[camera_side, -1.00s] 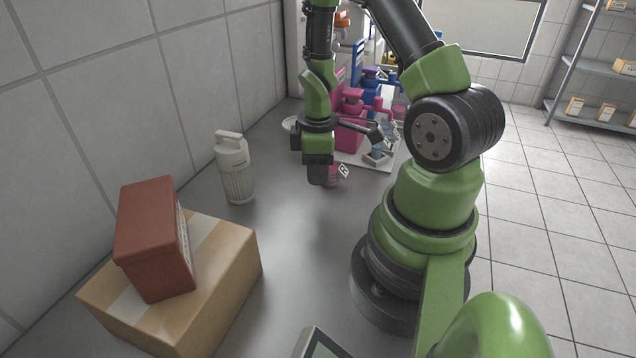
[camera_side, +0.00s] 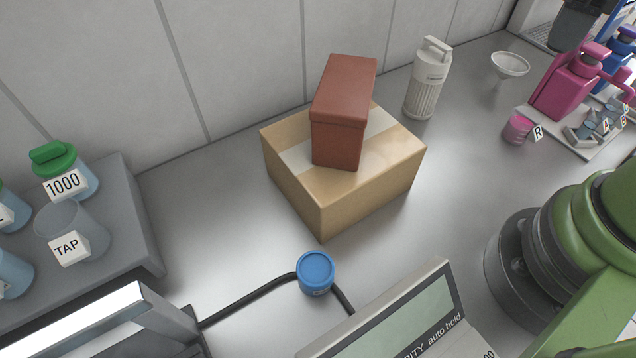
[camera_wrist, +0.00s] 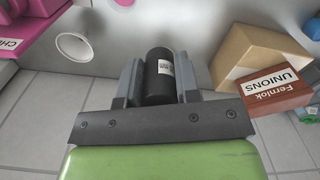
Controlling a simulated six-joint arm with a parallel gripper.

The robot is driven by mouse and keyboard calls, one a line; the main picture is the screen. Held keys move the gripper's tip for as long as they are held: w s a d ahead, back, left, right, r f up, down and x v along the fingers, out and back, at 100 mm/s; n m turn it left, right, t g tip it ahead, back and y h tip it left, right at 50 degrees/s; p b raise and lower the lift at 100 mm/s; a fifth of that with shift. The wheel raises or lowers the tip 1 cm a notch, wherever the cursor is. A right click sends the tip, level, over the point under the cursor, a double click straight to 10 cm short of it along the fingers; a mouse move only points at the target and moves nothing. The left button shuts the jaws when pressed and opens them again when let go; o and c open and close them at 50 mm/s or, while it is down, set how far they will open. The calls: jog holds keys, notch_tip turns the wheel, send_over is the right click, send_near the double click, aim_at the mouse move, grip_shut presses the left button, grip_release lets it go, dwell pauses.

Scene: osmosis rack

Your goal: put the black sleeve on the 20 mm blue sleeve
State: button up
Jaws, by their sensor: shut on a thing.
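My gripper (camera_wrist: 160,68) is shut on the black sleeve (camera_wrist: 157,84), a dark cylinder with a small white label, held between the two grey fingers in the wrist view. A short blue round thing (camera_side: 315,272) with a flat top stands on the bench in the side view, apart from the gripper. I cannot tell whether it is the 20 mm blue sleeve; no size mark is readable. The gripper is not clearly seen in the side view; a dark grey shape at the top right edge is cut off and unclear.
A dark red box (camera_side: 342,110) sits on a cardboard box (camera_side: 345,190). A black cable (camera_side: 245,302) runs by the blue thing. A pink cup (camera_side: 517,130) is right. Bare bench lies between cardboard box and arm base.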

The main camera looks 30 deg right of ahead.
notch_tip(320, 180, up, 5)
jog(key=shift+f, duration=0.1)
jog(key=w+a+n, duration=0.4)
jog(key=a+n, duration=0.1)
jog(key=a, duration=0.4)
jog(key=w+a+n, duration=0.4)
jog(key=a+n, duration=0.1)
jog(key=a, duration=0.4)
jog(key=a+n, duration=0.1)
jog(key=a, duration=0.2)
jog(key=s+a+n, duration=0.1)
jog(key=a+n, duration=0.1)
jog(key=a, duration=0.2)
jog(key=s+a+n, duration=0.1)
jog(key=a, duration=0.2)
jog(key=shift+s+a+n, duration=0.1)
jog(key=shift+a+n, duration=0.3)
jog(key=s+a+n, duration=0.6)
jog(key=s+a, duration=0.2)
jog(key=a, duration=0.3)
send_over(315, 268)
notch_tip(315, 268, down, 16)
jog(key=shift+d, duration=0.1)
jog(key=shift+f, duration=2.5)
jog(key=shift+f, duration=0.1)
